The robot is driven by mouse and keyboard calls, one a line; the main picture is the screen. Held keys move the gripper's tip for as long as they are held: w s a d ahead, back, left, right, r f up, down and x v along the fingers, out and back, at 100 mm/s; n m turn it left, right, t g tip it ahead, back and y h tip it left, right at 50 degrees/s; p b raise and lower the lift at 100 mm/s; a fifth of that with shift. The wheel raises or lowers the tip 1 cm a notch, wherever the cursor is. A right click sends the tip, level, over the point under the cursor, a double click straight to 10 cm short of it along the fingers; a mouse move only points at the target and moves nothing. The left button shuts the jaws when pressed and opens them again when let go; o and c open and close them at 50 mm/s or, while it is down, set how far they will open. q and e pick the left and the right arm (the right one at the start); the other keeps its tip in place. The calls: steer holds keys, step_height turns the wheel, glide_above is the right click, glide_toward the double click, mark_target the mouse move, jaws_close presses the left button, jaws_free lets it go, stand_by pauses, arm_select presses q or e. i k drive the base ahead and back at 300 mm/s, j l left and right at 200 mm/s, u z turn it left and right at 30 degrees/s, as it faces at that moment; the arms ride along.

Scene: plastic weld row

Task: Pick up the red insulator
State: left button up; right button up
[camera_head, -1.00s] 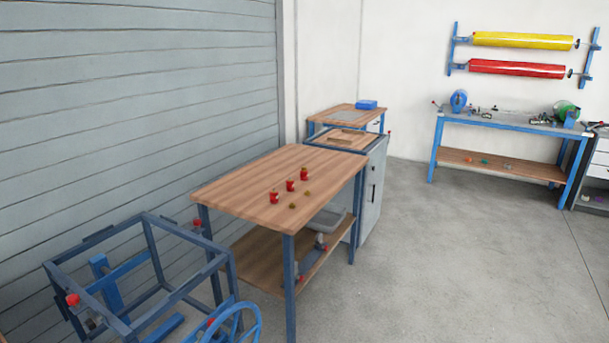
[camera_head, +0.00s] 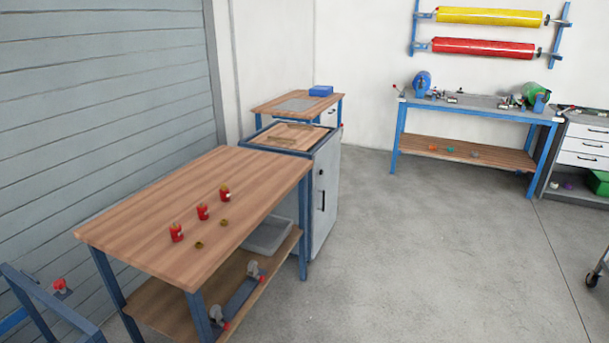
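Three small red insulators stand in a slanting row on the wooden top of a blue-legged table (camera_head: 150,235). The near one (camera_head: 176,232) is at the left, the middle one (camera_head: 202,212) is between, and the far one (camera_head: 224,194) is at the right. Two small brass-coloured pieces lie beside them, one nearer (camera_head: 199,245) and one farther (camera_head: 224,222). Neither of my grippers is in the head view. The insulators look upright and apart from each other.
A blue frame (camera_head: 40,300) stands at the lower left. A grey cabinet (camera_head: 325,190) adjoins the table's far end. A blue workbench (camera_head: 480,108) stands by the back wall, below yellow and red rolls. The grey floor (camera_head: 420,250) at centre right is clear.

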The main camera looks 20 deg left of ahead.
mark_target(225, 195)
steer(key=i+l+u, duration=0.15)
steer(key=i, duration=0.35)
steer(key=i+l+u, duration=0.15)
steer(key=i, duration=0.3)
steer(key=i+l+u, duration=0.15)
steer(key=i, duration=0.35)
